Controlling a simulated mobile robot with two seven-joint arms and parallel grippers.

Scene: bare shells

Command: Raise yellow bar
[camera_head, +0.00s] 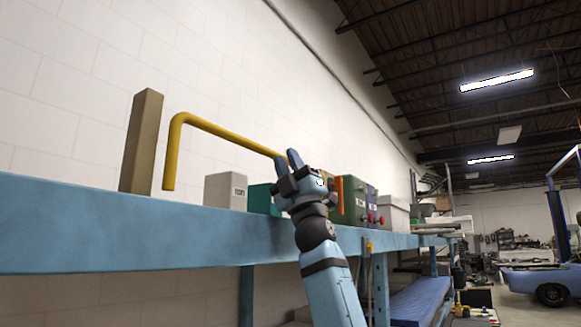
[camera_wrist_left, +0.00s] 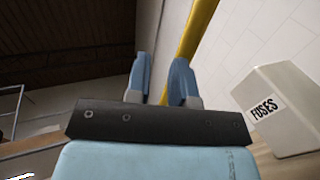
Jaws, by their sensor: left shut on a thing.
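The yellow bar (camera_head: 225,133) is a long bent rod in the head view. It slopes down to the right from a bend at its left, where a short leg hangs just above the blue shelf's edge line. My left gripper (camera_head: 288,160) is at the bar's right part, with its fingers pointing up, shut on it. In the left wrist view the bar (camera_wrist_left: 198,28) runs down behind the right finger of the gripper (camera_wrist_left: 162,78). The exact contact is hidden. My right gripper is not in view.
A blue shelf (camera_head: 120,230) runs along the white wall. A brown post (camera_head: 142,140) stands left of the bar. A grey FUSES box (camera_head: 225,190), a teal box (camera_head: 262,199) and a green box (camera_head: 354,200) stand on the shelf. A blue car (camera_head: 540,282) is far right.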

